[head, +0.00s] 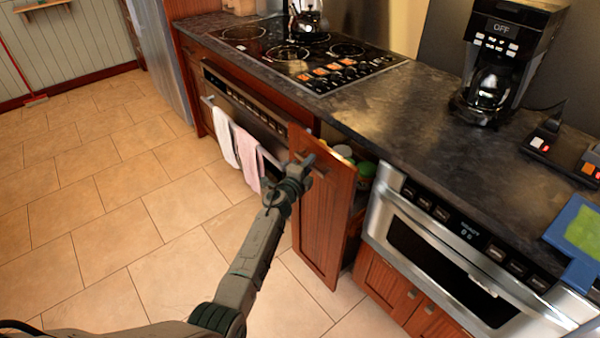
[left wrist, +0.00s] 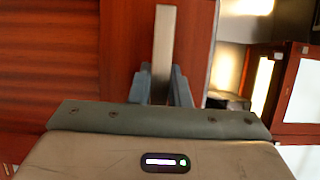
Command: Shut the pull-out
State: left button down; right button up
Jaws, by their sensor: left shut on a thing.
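The pull-out (head: 325,225) is a narrow reddish-brown wooden front that stands out from the counter, between the oven and the microwave drawer. Jars and containers (head: 352,157) show in the gap behind its front. My left gripper (head: 306,165) is at the upper part of the front, shut on the handle. In the left wrist view the grey bar handle (left wrist: 162,60) runs between the two fingers of my left gripper (left wrist: 162,84), with the red-brown front (left wrist: 60,50) behind it. My right gripper is in neither view.
The microwave drawer (head: 440,265) is right of the pull-out. The oven (head: 245,105) with two hanging towels (head: 235,145) is to its left. A coffee maker (head: 500,65) stands on the dark counter (head: 430,130).

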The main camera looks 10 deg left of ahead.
aim_at(318, 160)
pick_arm(q)
jog(key=w+d+b, duration=0.1)
jog(key=w+d, duration=0.1)
jog(key=w, duration=0.1)
jog(key=shift+d, duration=0.2)
jog(key=shift+w+d+b, duration=0.25)
jog(key=shift+w+b, duration=0.05)
jog(key=shift+w, duration=0.05)
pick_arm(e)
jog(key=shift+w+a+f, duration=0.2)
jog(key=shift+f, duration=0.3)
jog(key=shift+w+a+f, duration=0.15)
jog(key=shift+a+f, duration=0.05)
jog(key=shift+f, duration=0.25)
pick_arm(q)
jog(key=c, duration=1.4)
grip_release()
jog(key=shift+o, duration=0.2)
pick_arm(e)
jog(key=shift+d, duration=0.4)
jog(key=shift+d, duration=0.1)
